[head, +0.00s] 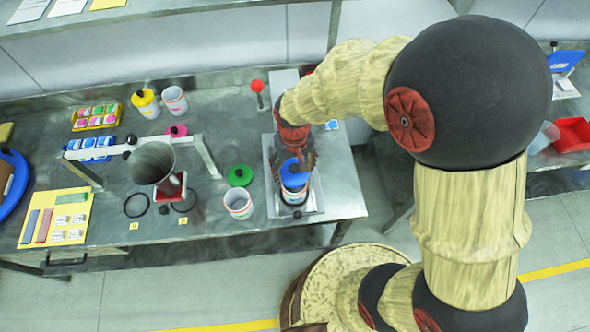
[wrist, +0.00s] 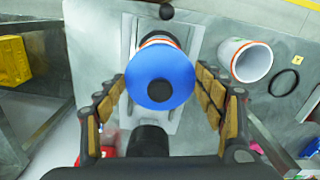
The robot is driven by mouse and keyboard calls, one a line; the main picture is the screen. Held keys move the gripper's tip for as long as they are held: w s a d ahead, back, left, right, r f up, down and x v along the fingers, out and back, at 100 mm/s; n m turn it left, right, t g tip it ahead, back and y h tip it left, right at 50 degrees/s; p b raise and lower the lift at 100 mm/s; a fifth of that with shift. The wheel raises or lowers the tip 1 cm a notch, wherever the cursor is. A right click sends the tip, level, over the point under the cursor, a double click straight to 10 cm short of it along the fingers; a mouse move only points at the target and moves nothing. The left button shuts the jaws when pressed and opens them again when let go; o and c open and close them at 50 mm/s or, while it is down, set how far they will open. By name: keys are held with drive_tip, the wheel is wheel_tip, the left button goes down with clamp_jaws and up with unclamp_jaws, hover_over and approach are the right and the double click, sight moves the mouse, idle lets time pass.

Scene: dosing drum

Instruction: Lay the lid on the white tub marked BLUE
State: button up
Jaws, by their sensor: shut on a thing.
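My gripper (wrist: 160,80) has a finger on each side of the blue lid (wrist: 158,78), close to its rim, and is shut on it. The lid has a black knob in its middle. In the head view the blue lid (head: 294,172) is over a white tub (head: 294,191) on a metal plate, with my gripper (head: 293,155) above it. In the wrist view only the far edge of that tub (wrist: 160,38) shows past the lid. I cannot tell whether the lid touches the rim, and the tub's marking is not readable.
An open white tub (head: 238,205) stands left of the plate (head: 310,205), with a green lid (head: 240,175) behind it. A funnel (head: 152,162) on a stand is further left. A red-knobbed lever (head: 257,88) rises behind. A yellow-lidded tub (head: 146,103) stands at the back.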

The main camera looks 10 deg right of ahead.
drive_tip(key=shift+f+b, duration=1.65)
drive_tip(key=shift+f, duration=0.85)
drive_tip(key=shift+f, duration=0.45)
idle(0.9)
drive_tip(key=o, duration=0.9)
drive_tip(key=shift+o, duration=1.4)
drive_tip(key=shift+r, duration=0.15)
drive_tip(key=shift+r+p, duration=2.7)
drive_tip(key=shift+r, duration=0.65)
